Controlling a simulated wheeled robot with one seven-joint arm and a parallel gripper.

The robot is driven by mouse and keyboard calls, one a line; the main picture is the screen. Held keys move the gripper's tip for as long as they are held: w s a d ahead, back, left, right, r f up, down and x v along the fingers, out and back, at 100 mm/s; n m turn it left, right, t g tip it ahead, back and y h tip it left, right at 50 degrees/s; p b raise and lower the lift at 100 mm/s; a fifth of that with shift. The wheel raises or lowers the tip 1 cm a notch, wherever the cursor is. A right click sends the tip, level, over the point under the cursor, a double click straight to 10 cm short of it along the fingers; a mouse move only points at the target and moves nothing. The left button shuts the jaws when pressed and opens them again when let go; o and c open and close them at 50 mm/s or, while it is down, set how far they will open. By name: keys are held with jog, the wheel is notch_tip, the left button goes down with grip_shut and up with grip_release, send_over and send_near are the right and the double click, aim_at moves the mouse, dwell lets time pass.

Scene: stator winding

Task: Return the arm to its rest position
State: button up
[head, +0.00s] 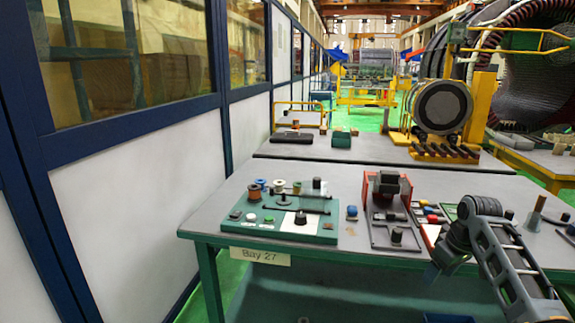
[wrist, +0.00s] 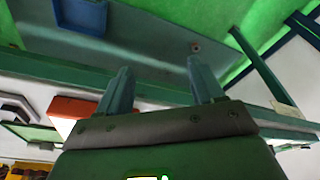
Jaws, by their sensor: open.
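My arm (head: 490,235) shows at the lower right of the head view, in front of the workbench's right part. It bends down at the bench's front edge. My gripper (wrist: 160,82) shows in the wrist view with its two fingers apart and nothing between them. In the head view the gripper itself is mostly hidden or too small to make out. In the wrist view the fingers are seen against the green bench frame (wrist: 60,68) and a grey panel.
The workbench (head: 215,215), labelled Bay 27, carries a green winding board (head: 270,228), a red-sided fixture (head: 372,210) and small parts. A second table (head: 345,152) stands behind. A blue-framed partition (head: 140,150) lines the left. Green floor shows beyond.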

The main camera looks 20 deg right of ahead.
jog(key=s+a+f+t, duration=0.1)
jog(key=a+f+t, duration=0.1)
jog(key=a+f, duration=0.6)
jog(key=s+a+f+t, duration=0.1)
jog(key=a+f, duration=0.3)
jog(key=a, duration=0.7)
jog(key=s+a+f+m+t, duration=0.1)
jog(key=s+a+f+t, duration=0.15)
jog(key=s+a, duration=0.95)
jog(key=s+a+r+t, duration=0.2)
jog(key=s+a+r, duration=0.15)
jog(key=s, duration=0.45)
jog(key=s+a+r+t, duration=0.2)
jog(key=s+r, duration=0.2)
jog(key=s, duration=0.5)
jog(key=s+r+t, duration=0.1)
jog(key=s+r, duration=0.4)
jog(key=r, duration=0.3)
jog(key=s+r+t, duration=0.2)
jog(key=s+r, duration=0.4)
jog(key=r, duration=0.2)
jog(key=shift+d+r+n, duration=0.35)
jog(key=shift+n, duration=0.05)
